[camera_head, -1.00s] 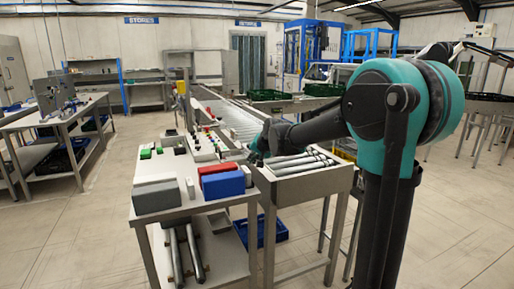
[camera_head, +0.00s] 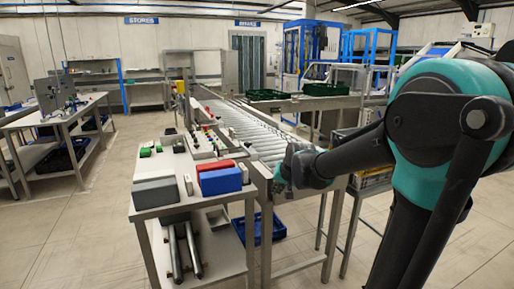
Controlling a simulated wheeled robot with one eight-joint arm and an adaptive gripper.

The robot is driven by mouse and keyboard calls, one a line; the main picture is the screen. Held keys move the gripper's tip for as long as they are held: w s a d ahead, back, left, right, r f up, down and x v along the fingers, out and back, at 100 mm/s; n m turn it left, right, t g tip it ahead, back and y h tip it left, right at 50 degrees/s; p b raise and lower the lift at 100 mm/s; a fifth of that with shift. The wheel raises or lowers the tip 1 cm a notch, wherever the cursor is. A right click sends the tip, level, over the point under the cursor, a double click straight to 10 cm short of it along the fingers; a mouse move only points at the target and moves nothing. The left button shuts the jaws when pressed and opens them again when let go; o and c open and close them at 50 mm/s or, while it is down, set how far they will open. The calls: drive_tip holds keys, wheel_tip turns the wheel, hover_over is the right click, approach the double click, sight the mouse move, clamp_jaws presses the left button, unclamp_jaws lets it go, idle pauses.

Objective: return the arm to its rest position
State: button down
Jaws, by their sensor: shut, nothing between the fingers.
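My arm reaches in from the right, with its teal and dark links over the near end of the roller conveyor (camera_head: 255,138). My gripper (camera_head: 279,186) is small in the picture, at the conveyor's near end, just right of the table's edge. It is shut and holds nothing that I can see. The conveyor's nearest rollers are partly hidden behind my arm.
A table (camera_head: 150,207) at the left bears a grey box (camera_head: 156,192), a blue box (camera_head: 221,181) and a red box (camera_head: 214,166). A blue crate (camera_head: 257,230) is low beneath. Green crates (camera_head: 266,95) stand farther back. Open floor lies at left.

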drive_tip(key=s+d+f+g+h, duration=0.1)
drive_tip(key=s+d+f, duration=0.3)
drive_tip(key=s, duration=0.4)
drive_tip(key=s+d+f+n+g, duration=0.1)
drive_tip(key=s+d+f, duration=0.3)
drive_tip(key=s, duration=0.4)
drive_tip(key=s+d+f+n+h, duration=0.1)
drive_tip(key=s+d+f, duration=0.3)
drive_tip(key=s, duration=0.5)
wheel_tip(320, 180, down, 2)
drive_tip(key=shift+f+g+h, duration=0.25)
drive_tip(key=shift+g+h, duration=0.05)
drive_tip(key=shift+g, duration=0.1)
drive_tip(key=shift+a, duration=0.1)
